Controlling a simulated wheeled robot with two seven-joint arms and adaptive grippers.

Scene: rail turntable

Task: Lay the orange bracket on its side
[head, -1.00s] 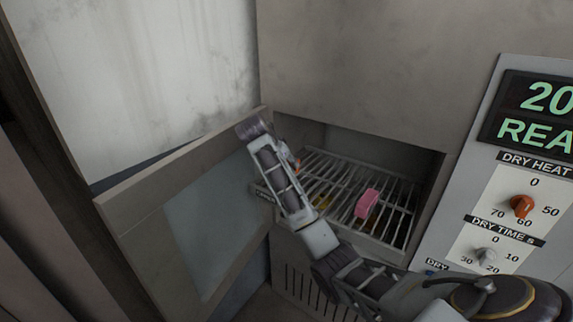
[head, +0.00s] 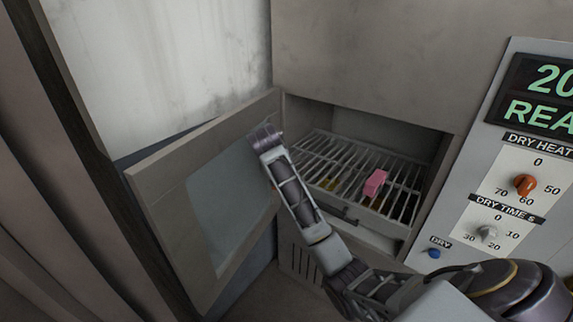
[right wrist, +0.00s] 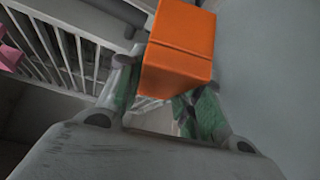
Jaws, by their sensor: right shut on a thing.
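The orange bracket (right wrist: 180,45) fills the upper middle of the right wrist view as a blocky orange piece. My right gripper (right wrist: 162,92) is shut on it, with a green-padded finger on either side. In the head view my right arm hides most of the gripper. Only a sliver of orange (head: 273,187) shows at the arm's left edge, between the open door and the rack's front left corner. The bracket is off the rack. My left gripper is in neither view.
The open door (head: 156,182) stands at the left. A control panel (head: 510,190) with knobs is at the right.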

